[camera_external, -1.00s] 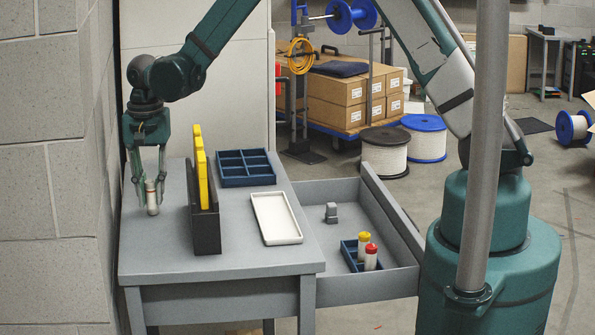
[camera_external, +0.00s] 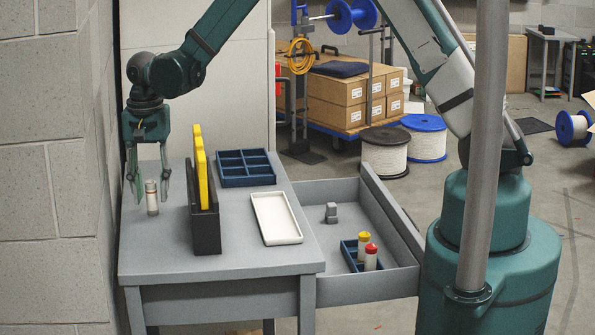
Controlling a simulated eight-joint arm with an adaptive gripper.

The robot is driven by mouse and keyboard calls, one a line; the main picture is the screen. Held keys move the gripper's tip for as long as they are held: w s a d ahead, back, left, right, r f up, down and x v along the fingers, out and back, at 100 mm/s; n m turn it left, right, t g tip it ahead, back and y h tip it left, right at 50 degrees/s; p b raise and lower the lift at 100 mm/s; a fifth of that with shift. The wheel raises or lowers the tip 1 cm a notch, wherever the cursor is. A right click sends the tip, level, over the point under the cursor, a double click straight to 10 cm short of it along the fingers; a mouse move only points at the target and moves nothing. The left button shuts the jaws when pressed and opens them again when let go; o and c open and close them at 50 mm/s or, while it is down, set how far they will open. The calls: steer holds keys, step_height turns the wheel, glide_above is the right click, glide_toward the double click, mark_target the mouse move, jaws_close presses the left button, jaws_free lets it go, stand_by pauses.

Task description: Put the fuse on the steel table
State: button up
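A pale cylindrical fuse (camera_external: 152,198) with a thin reddish band and a greyish top stands upright on the left part of the grey steel table (camera_external: 165,255). My gripper (camera_external: 150,197) points down over it. Its fingers are open, one on each side of the fuse, with a visible gap at least on the left. Two similar cylinders, one yellow-topped (camera_external: 364,243) and one red-topped (camera_external: 371,258), stand in a small blue tray (camera_external: 349,256) in the open drawer (camera_external: 335,290).
A dark holder (camera_external: 206,232) with upright yellow plates (camera_external: 202,178) stands just right of the fuse. A blue compartment tray (camera_external: 246,181) and a white tray (camera_external: 276,219) lie further right. A small grey object (camera_external: 331,212) sits in the drawer. A block wall (camera_external: 55,180) is close on the left.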

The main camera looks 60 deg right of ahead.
step_height(320, 180, up, 11)
steer(key=shift+r, duration=0.15)
stand_by(0.4)
stand_by(0.6)
steer(key=shift+s+r, duration=0.1)
steer(key=s+d+r+n+t, duration=0.2)
steer(key=s+d+r+n, duration=0.15)
steer(key=s+r, duration=0.5)
steer(key=s+d+r+n+t, duration=0.15)
steer(key=s+d+r, duration=0.25)
steer(key=s+r, duration=0.45)
steer(key=s+d+n+t, duration=0.2)
steer(key=s+n, duration=0.1)
steer(key=s, duration=0.7)
steer(key=s+d+n+t, duration=0.1)
steer(key=s+d+n, duration=0.1)
steer(key=s, duration=0.9)
steer(key=shift+d+r+n+t, duration=0.15)
steer(key=shift+d+n+t, duration=0.2)
steer(key=shift+n, duration=0.25)
